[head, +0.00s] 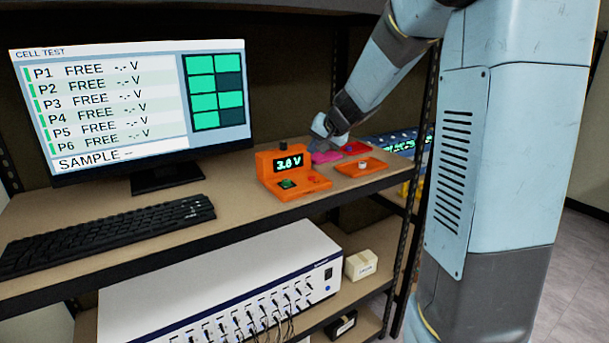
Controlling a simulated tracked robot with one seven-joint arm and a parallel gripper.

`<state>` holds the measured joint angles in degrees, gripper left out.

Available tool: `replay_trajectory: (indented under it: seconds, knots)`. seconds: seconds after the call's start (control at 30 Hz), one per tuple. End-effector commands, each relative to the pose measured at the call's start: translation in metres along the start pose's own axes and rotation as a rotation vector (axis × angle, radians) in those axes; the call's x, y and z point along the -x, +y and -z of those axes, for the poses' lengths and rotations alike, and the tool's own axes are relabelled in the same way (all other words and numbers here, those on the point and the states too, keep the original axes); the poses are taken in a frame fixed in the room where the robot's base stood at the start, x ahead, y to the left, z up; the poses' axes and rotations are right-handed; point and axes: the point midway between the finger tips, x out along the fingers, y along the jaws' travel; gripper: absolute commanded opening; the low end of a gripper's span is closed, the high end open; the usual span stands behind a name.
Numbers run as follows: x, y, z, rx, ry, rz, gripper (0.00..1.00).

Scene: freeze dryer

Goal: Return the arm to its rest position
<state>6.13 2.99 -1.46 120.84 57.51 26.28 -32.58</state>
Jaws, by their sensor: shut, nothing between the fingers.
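My arm reaches down from the top of the head view to the upper shelf (110,222). My gripper (322,146) is at its lower end, low over the back of the shelf, right of the orange meter (285,172). It is shut and empty, and its fingertips are small and partly hidden. A bright pink item (326,157) lies just below it; I cannot tell whether they touch.
A monitor (130,105) and a black keyboard (105,232) fill the shelf's left. An orange tray (361,167) and a red item (355,148) lie right of my gripper. Shelf posts flank the bay. A white multi-channel unit (225,290) and small boxes stand below.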

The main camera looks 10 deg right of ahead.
Motion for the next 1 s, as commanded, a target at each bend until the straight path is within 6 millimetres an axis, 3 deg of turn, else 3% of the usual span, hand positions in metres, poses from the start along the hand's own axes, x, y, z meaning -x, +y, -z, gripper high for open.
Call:
replay_trajectory:
  seconds: [0.17, 0.53, 0.77, 1.0]
  knots:
    - [0.023, -0.011, -0.015, 0.039, -0.018, 0.006, 0.0]
    - [0.118, -0.03, -0.096, 0.207, -0.113, -0.029, 0.0]
    - [0.171, -0.021, -0.15, 0.302, -0.159, -0.1, 0.0]
    - [0.219, 0.004, -0.203, 0.384, -0.186, -0.208, 0.0]
